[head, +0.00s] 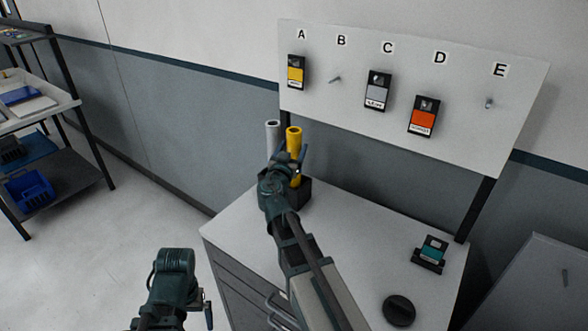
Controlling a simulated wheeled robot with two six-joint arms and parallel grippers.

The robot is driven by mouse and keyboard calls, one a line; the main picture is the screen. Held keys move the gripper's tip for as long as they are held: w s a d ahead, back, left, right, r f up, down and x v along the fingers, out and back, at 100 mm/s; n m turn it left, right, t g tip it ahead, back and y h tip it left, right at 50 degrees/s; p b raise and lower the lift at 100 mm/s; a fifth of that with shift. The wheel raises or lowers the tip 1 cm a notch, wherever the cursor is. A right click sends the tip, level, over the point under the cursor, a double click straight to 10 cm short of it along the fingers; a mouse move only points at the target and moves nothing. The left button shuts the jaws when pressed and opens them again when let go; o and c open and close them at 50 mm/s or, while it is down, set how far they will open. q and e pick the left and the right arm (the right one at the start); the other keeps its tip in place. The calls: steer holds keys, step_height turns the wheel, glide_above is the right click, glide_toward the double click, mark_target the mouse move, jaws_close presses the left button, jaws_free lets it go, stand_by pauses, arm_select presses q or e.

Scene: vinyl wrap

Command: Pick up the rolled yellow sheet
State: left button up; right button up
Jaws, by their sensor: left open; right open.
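The rolled yellow sheet (293,138) is an upright yellow tube in a dark holder (301,196) at the back left of the worktable. My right gripper (301,165) is open at the yellow roll, with a finger showing beside its right side. The gripper and wrist hide part of the roll, so I cannot tell whether they touch. A rolled grey-white sheet (272,134) stands just left of the yellow one. My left gripper (207,308) is open and empty, low at the bottom left, off the table's front left side.
A lettered board (340,107) behind the table carries yellow, grey and orange packs on pegs. A teal item in a dark stand (431,254) and a round black object (399,310) sit on the table's right. A shelf (62,180) stands far left.

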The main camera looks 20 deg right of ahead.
steer(key=x, duration=0.4)
steer(key=shift+w+d+f, duration=0.1)
steer(key=shift+w+d, duration=0.05)
steer(key=shift+d, duration=0.05)
jaws_close()
